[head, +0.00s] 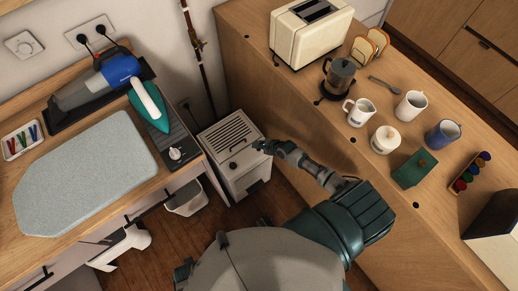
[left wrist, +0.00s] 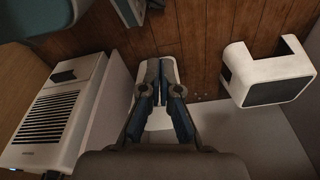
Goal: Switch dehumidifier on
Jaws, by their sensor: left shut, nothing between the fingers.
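The dehumidifier (head: 240,178) is a white box with a slatted top, on the floor between the left counter and the wooden island. A small dark knob (head: 233,165) sits near the front edge of its top. In the left wrist view the slatted white dehumidifier (left wrist: 50,120) is at the left. My left gripper (left wrist: 155,80) is shut and empty, to the right of it and apart in the picture; I cannot make it out in the head view. My right gripper (head: 262,147) is just right of the dehumidifier's top; its fingers are too small to read, and contact is unclear.
A white bin (head: 186,198) stands left of the dehumidifier. The left counter holds an ironing pad (head: 85,175), a teal iron (head: 150,106) and a blue handheld vacuum (head: 118,68). The island carries a toaster (head: 312,28) and several cups. A thin pole (head: 197,50) stands behind.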

